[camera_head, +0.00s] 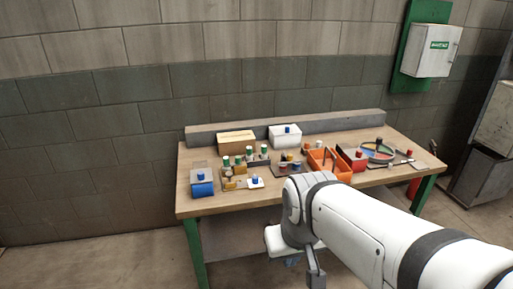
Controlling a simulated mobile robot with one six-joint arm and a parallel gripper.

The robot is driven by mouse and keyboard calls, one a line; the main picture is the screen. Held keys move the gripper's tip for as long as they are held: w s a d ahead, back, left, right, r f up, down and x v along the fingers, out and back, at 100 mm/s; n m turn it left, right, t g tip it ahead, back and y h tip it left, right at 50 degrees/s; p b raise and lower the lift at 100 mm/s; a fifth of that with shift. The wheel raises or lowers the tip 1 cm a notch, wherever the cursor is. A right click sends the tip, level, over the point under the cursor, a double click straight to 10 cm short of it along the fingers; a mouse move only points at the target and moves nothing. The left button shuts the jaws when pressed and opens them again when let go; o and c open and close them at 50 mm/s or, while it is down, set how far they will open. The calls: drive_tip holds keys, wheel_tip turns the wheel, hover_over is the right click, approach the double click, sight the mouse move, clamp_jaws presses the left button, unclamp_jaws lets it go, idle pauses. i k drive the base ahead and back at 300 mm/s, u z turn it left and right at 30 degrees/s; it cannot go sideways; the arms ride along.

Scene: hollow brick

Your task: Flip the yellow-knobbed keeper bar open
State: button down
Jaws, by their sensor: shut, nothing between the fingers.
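The wooden workbench (215,210) holds a blue box (202,188), green-capped pieces (238,160), a cardboard box (236,141), a white box (285,136), an orange tray (329,165) and a divided round dish (378,150). A white cabinet (432,50) hangs on the wall.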

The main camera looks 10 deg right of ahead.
sight(289, 156)
drive_tip(key=z, duration=0.25)
drive_tip(key=i, duration=0.95)
drive_tip(key=u, duration=0.2)
